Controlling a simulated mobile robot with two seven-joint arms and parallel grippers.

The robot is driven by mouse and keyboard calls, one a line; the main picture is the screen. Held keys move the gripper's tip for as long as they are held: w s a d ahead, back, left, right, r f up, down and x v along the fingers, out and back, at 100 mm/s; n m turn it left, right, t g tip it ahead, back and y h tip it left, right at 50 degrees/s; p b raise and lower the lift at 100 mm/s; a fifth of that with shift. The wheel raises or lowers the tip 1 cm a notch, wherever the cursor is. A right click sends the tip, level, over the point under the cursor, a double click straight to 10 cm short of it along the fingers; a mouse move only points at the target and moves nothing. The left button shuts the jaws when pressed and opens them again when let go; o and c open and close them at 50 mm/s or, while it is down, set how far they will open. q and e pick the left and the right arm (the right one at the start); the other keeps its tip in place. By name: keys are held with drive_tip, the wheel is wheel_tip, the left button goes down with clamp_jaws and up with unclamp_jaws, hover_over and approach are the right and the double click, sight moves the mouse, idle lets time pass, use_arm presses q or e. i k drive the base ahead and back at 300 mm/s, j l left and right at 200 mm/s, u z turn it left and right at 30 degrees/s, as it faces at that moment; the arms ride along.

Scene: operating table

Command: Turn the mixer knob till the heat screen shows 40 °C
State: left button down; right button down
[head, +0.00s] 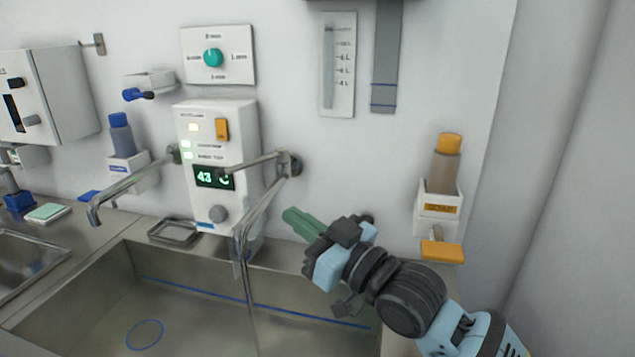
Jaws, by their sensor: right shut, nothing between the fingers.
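The heat screen (214,178) on the white wall unit (192,122) reads 43 °C in green digits. Another dark, round part (366,218) on the wall is partly hidden behind my right gripper. My left gripper is not in view.
A steel tap (262,205) arches down between the unit and my right gripper, with water apparently running. A second spout (130,183) stands left. The steel sink (90,290) lies below. A teal dial (212,57) is above; an orange-capped bottle (445,164) hangs at right.

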sight(217, 214)
drive_tip(key=k+j, duration=0.8)
